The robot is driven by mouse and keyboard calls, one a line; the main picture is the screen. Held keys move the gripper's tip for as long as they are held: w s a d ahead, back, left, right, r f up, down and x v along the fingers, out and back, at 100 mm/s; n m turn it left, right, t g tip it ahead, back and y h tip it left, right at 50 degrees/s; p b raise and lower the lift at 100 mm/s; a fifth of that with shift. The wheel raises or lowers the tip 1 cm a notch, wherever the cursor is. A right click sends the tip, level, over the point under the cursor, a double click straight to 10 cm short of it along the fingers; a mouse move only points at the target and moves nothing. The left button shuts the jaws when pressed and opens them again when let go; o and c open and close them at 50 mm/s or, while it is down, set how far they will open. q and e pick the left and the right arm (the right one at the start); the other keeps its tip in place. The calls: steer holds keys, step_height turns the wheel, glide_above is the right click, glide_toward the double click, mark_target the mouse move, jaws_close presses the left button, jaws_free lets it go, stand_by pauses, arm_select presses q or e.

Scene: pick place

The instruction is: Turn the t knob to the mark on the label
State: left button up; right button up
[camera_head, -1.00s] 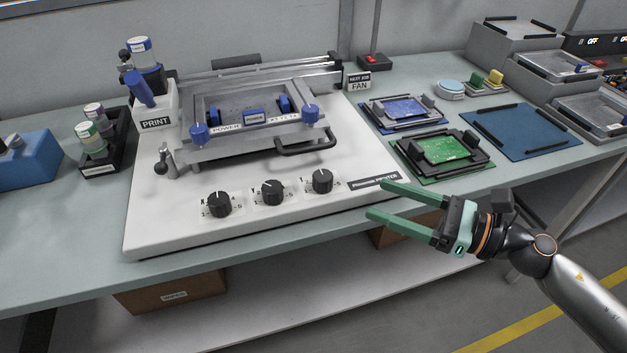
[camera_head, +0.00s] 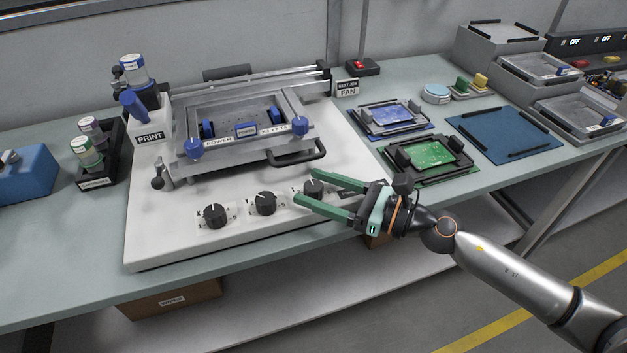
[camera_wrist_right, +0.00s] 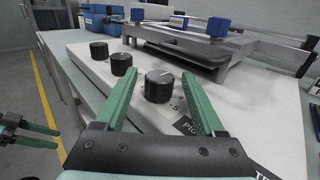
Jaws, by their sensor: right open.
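The T knob (camera_head: 313,187) is the rightmost of three black knobs on the white printer's front panel. It also shows in the right wrist view (camera_wrist_right: 159,87), with a pale pointer line on top. Its numbered label is partly hidden, and I cannot make out the mark. My right gripper (camera_head: 305,184) is open and empty, with its green fingertips at either side of the T knob in the head view. In the wrist view the knob shows between the fingers; I cannot tell whether they touch it. My left gripper (camera_wrist_right: 58,139) shows open at the wrist view's left edge.
The other two knobs (camera_head: 265,203) (camera_head: 215,215) stand to the left. The printer frame with its black handle (camera_head: 297,157) rises behind the knobs. A green circuit board (camera_head: 432,153) in a black holder lies to the right. The panel's front strip is clear.

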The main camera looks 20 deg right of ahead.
steer(key=shift+w+a, duration=0.3)
steer(key=shift+a, duration=0.1)
steer(key=shift+c, duration=0.3)
jaws_close()
